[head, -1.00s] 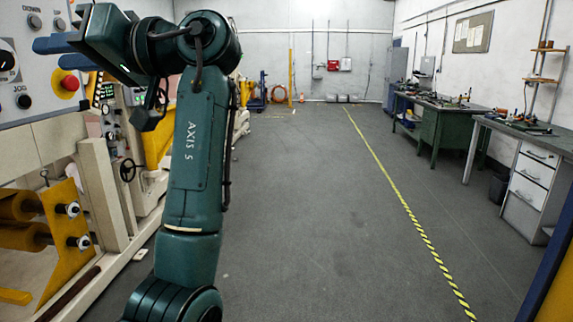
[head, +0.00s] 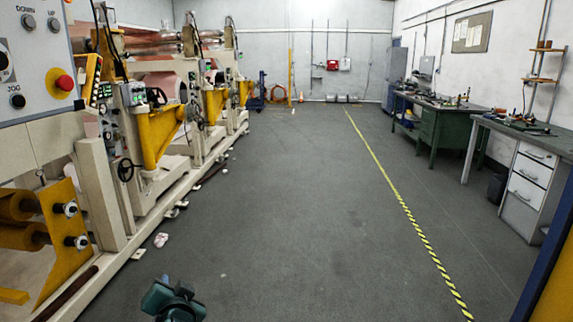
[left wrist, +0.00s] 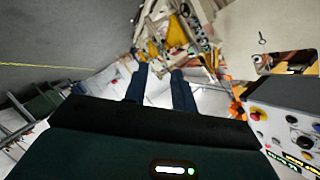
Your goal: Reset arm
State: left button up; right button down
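A teal part of my left arm (head: 172,302) shows at the bottom edge of the head view; the rest of that arm is out of this view. In the left wrist view, the two dark blue fingers of my left gripper (left wrist: 160,72) stand apart with a clear gap. Nothing is between them, so the gripper is open and empty. The dark gripper body with a small lit indicator fills the lower part of that view. My right gripper is in neither view.
A control panel (head: 32,50) with a red button (head: 65,83) stands close at left; it also shows in the left wrist view (left wrist: 282,122). Cream machines with copper rolls line the left. A green bench (head: 437,108) and a grey table (head: 510,127) stand right. The middle floor (head: 290,200) is clear.

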pick_arm(q)
jog(key=s+d+f+m+h, duration=0.1)
jog(key=s+d+f+h, duration=0.3)
jog(key=s+f, duration=0.55)
jog(key=s+d+f+g+h, duration=0.1)
jog(key=s+d+f+h, duration=0.1)
jog(key=s, duration=0.3)
jog(key=s+d+f+n+h+p, duration=0.1)
jog(key=s+f, duration=0.2)
jog(key=s, duration=0.3)
jog(key=s+d+f+n+g+h, duration=0.1)
jog(key=s+d+f+h, duration=0.1)
jog(key=s, duration=0.3)
jog(key=shift+s+d+f+g+h, duration=0.3)
jog(key=shift+s+f, duration=0.05)
jog(key=shift+f, duration=0.2)
